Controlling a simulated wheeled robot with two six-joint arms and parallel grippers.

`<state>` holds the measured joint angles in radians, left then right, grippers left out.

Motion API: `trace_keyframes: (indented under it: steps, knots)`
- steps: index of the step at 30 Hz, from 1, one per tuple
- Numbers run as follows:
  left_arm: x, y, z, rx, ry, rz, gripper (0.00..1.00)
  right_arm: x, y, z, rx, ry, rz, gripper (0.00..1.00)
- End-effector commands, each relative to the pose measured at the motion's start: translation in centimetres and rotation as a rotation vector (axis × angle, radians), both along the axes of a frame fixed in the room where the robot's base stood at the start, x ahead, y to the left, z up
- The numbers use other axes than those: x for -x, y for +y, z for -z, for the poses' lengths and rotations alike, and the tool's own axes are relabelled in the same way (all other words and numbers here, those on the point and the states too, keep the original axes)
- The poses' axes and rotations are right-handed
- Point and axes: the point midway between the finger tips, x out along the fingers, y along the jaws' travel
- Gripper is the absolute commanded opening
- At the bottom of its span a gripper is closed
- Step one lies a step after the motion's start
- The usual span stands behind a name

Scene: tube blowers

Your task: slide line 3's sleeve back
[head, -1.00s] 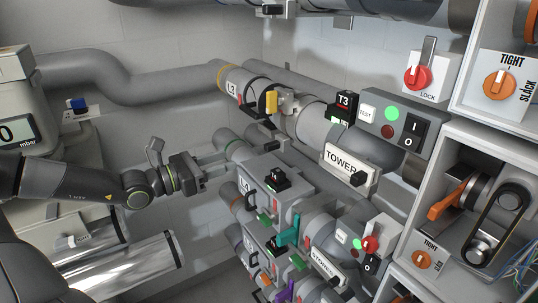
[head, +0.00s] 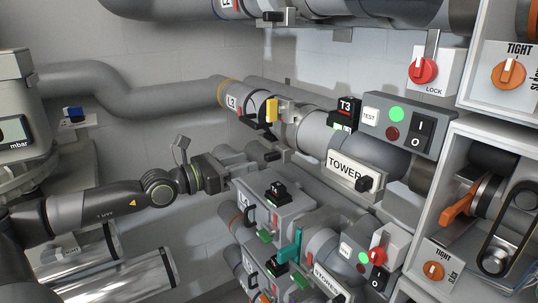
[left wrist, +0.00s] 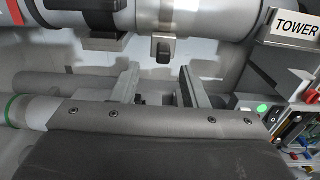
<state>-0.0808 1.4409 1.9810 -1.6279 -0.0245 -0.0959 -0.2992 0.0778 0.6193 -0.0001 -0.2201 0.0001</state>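Line 3 (head: 312,128) is a grey pipe with a label that seems to read L3 (head: 232,103). It has a black curved handle (head: 252,122), a yellow tab (head: 271,110) and a pale bracket (head: 287,112). I cannot tell clearly which part is the sleeve. My left gripper (head: 245,156) is just below and in front of this pipe. In the left wrist view its two fingers (left wrist: 157,78) are apart with nothing between them. The pipe (left wrist: 210,14) crosses above them, with a dark band (left wrist: 84,18) and a metal latch (left wrist: 163,48). My right gripper is not in view.
Line 4's grey box (head: 275,205) sits close below the gripper. Another pipe (head: 385,8) runs overhead. Wall space at the left is open.

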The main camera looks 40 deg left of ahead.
Motion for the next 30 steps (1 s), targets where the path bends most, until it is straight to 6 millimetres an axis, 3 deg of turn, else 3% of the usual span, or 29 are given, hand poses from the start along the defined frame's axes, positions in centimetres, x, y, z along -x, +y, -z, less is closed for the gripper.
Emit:
trace_keyframes:
  steps: [10,24,30]
  knots:
    - [-1.7,-1.2,-0.2,0.007,0.003,0.009,0.40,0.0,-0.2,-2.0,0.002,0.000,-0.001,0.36]
    - [-6.0,-2.9,0.0,0.006,0.001,0.007,0.40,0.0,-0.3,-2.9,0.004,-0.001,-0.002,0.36]
    - [-6.9,-3.3,0.1,0.003,0.004,0.007,0.40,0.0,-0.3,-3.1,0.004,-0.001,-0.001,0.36]
